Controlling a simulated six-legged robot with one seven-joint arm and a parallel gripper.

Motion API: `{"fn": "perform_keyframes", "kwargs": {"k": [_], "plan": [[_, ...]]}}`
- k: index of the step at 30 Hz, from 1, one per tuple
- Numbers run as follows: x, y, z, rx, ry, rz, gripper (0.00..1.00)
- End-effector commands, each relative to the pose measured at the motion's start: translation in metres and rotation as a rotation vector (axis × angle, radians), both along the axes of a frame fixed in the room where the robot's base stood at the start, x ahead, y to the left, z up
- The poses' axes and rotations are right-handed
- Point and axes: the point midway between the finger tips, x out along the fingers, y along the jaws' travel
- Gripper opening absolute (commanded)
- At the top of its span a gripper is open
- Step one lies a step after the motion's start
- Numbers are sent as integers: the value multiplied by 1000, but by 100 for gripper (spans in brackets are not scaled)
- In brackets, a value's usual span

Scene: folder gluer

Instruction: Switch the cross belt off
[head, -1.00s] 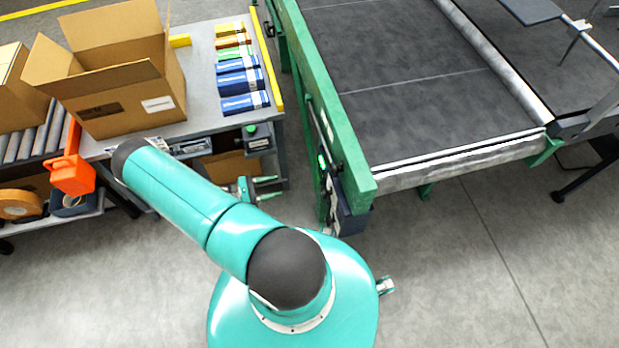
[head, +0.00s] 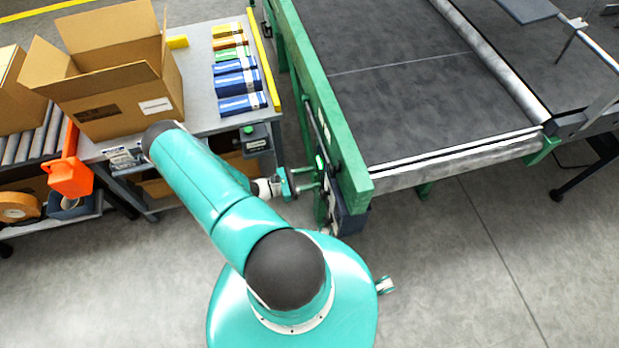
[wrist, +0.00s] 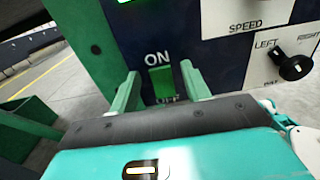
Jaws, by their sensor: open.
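In the wrist view a dark blue control panel (wrist: 150,35) fills the upper middle. It carries a green rocker switch (wrist: 161,80) with "ON" printed above it. Lettering below the switch is partly hidden by my gripper. My gripper (wrist: 160,72) is open, with one finger on each side of the switch and nothing between them; contact cannot be told. In the head view my gripper (head: 306,179) is beside the green side frame, near the control box (head: 350,222) below it. The dark belt (head: 420,110) lies to the right.
A "SPEED" label (wrist: 247,27) and a black LEFT/RIGHT knob (wrist: 293,68) are right of the switch. The green frame (head: 335,135) stands close to my gripper. A table on the left holds an open carton (head: 110,95) and several small boxes.

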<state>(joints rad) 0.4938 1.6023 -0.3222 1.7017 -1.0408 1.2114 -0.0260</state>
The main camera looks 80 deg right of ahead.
Motion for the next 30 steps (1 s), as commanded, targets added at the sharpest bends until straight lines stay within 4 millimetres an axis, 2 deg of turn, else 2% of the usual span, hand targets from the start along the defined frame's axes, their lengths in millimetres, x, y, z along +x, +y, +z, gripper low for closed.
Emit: {"fn": "perform_keyframes", "kwargs": {"k": [5,8,12,13,19,30], "plan": [[0,0,0,0,0,0,47],[0,0,0,0,0,0,32],[0,0,0,0,0,0,4],[0,0,0,0,0,0,3],[0,0,-1,-14,26,1,3],[3,1,-8,-119,200,3,3]]}}
